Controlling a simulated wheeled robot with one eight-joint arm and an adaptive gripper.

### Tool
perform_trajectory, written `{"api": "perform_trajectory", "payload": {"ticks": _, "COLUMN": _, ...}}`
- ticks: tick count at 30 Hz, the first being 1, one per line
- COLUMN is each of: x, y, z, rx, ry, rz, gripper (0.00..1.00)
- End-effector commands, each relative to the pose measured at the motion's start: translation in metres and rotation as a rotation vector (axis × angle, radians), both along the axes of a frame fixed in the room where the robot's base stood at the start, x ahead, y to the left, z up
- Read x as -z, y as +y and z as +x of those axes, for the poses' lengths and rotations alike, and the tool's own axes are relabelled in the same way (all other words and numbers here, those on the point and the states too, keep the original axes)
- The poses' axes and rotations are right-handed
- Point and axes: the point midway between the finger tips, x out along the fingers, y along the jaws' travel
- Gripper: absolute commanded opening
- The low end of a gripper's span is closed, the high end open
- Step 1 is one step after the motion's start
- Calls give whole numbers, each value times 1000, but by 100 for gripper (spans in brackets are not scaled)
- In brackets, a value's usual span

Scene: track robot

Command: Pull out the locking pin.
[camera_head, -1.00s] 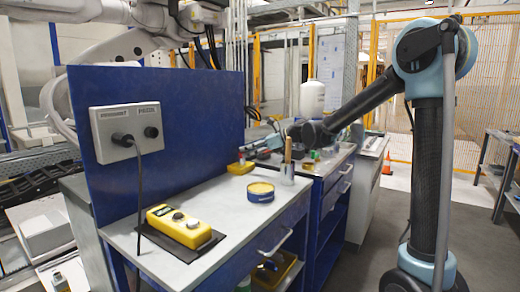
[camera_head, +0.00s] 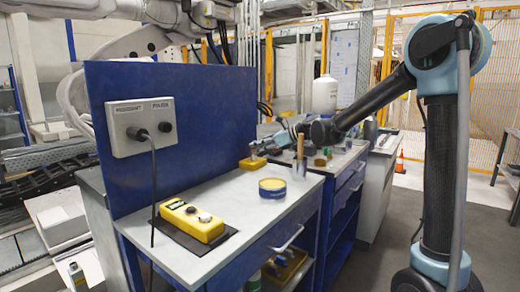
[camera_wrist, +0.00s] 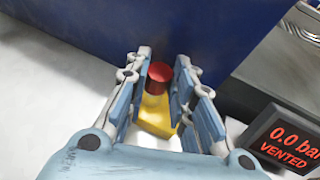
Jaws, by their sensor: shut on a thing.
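The locking pin appears to be the red cylindrical knob (camera_wrist: 172,80) in the wrist view. It stands at a yellow block (camera_wrist: 155,116) on the pale bench top. My gripper (camera_wrist: 168,70) is shut on the red knob, with one blue-grey finger on each side. The fingers hide part of the knob and block, and I cannot tell how far the pin sits in the block. In the head view, the yellow block (camera_head: 252,163) lies near the far end of the bench, and my gripper (camera_head: 262,147) reaches over it, small and unclear.
A blue panel (camera_head: 185,115) rises behind the bench (camera_head: 240,205). A display reading 0.0 bar, VENTED (camera_wrist: 284,140) stands right of my gripper. A second bench continues beyond.

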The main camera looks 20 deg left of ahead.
Motion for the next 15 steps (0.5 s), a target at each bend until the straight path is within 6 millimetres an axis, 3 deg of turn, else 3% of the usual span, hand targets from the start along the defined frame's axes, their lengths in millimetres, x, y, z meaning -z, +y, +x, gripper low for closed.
{"api": "perform_trajectory", "payload": {"ticks": 15, "x": -6, "y": 0, "z": 0, "rx": 0, "ry": 0, "rz": 0, "gripper": 0}}
